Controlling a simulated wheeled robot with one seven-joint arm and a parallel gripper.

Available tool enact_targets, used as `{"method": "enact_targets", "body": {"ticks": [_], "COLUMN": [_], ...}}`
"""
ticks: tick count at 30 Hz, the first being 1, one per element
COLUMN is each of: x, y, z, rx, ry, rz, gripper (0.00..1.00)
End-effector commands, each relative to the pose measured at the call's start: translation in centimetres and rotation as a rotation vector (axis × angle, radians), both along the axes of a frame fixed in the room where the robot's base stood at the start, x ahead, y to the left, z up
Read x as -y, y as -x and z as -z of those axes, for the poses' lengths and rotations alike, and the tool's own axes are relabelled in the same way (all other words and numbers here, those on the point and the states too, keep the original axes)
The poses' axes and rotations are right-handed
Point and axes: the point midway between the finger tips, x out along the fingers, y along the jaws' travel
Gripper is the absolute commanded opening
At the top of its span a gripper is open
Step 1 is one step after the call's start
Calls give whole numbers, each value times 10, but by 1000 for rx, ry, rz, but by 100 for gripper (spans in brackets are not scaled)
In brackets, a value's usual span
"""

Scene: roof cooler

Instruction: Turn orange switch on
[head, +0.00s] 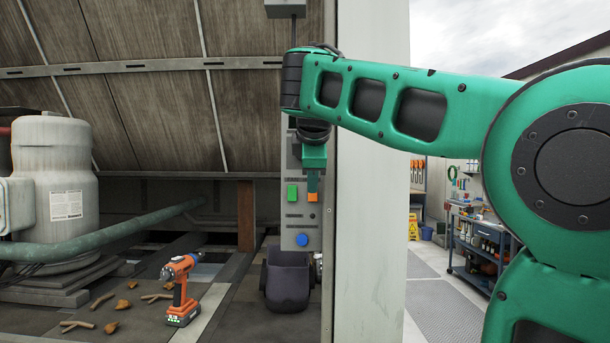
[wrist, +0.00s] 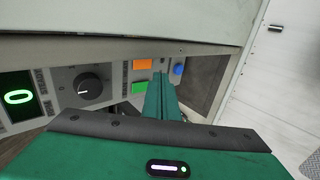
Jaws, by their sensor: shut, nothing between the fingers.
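The orange switch (head: 313,197) is a small square on a grey control panel (head: 299,218), right of a green switch (head: 292,193) and above a round blue button (head: 302,240). My gripper (head: 312,186) is shut and empty, with its tips just above the orange switch in the head view. In the wrist view the orange switch (wrist: 143,64) and green switch (wrist: 139,87) lie left of my gripper's fingers (wrist: 160,78), and the blue button (wrist: 179,69) lies right of them. I cannot tell whether the tips touch the panel.
A dial (wrist: 89,86) and a green-lit display (wrist: 16,98) are also on the panel. A pale post (head: 370,240) stands right of it. A dark bin (head: 287,282) sits below.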

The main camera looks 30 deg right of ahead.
Motion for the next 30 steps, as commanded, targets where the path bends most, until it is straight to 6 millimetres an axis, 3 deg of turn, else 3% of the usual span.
{"method": "enact_targets", "body": {"ticks": [5, 13, 30], "x": [14, 32, 37], "y": [-20, -47, -55], "z": [24, 26, 29], "rx": [-3, 1, 1], "ry": [-1, -1, 0], "rz": [1, 1, 1], "gripper": [0, 0, 0]}}
